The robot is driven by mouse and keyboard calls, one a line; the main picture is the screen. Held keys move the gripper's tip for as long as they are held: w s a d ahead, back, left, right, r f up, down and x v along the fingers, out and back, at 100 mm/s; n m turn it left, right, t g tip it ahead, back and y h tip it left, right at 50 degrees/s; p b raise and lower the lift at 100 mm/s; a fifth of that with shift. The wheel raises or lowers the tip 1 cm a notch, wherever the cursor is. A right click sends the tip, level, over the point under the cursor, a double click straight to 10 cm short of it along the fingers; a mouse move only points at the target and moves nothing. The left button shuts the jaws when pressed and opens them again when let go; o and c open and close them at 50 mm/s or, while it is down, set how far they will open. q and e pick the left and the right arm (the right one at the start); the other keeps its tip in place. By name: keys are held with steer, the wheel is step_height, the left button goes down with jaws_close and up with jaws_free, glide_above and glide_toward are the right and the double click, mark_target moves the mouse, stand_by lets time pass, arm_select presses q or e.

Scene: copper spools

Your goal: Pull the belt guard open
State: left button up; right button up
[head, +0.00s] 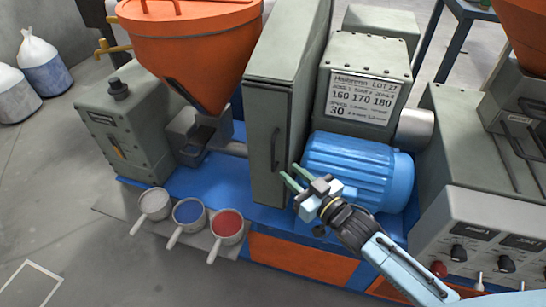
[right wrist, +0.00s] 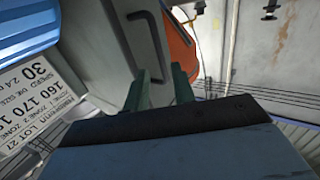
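The belt guard (head: 291,75) is a tall, narrow grey-green box in the middle of the head view. It looks shut. Its dark bar handle (head: 275,150) runs upright on the front face. My right gripper (head: 289,173) is open, its green fingers pointing at the guard just right of the handle's lower end. In the right wrist view the two fingers (right wrist: 160,88) stand apart with nothing seen between them. The handle (right wrist: 147,40) shows just beyond their tips on the guard's face (right wrist: 95,55). I cannot tell whether they touch. My left gripper is not in view.
A blue motor (head: 355,170) sits right of the guard, close to my right gripper. An orange hopper (head: 190,50) is at left. Three pans, one with red granules (head: 228,223), stand front left. A control panel (head: 490,240) is at right. The floor at lower left is clear.

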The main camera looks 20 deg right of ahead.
mark_target(274, 159)
steer(key=x, duration=0.8)
steer(key=shift+w+b, duration=0.1)
steer(key=shift+b, duration=0.25)
jaws_close()
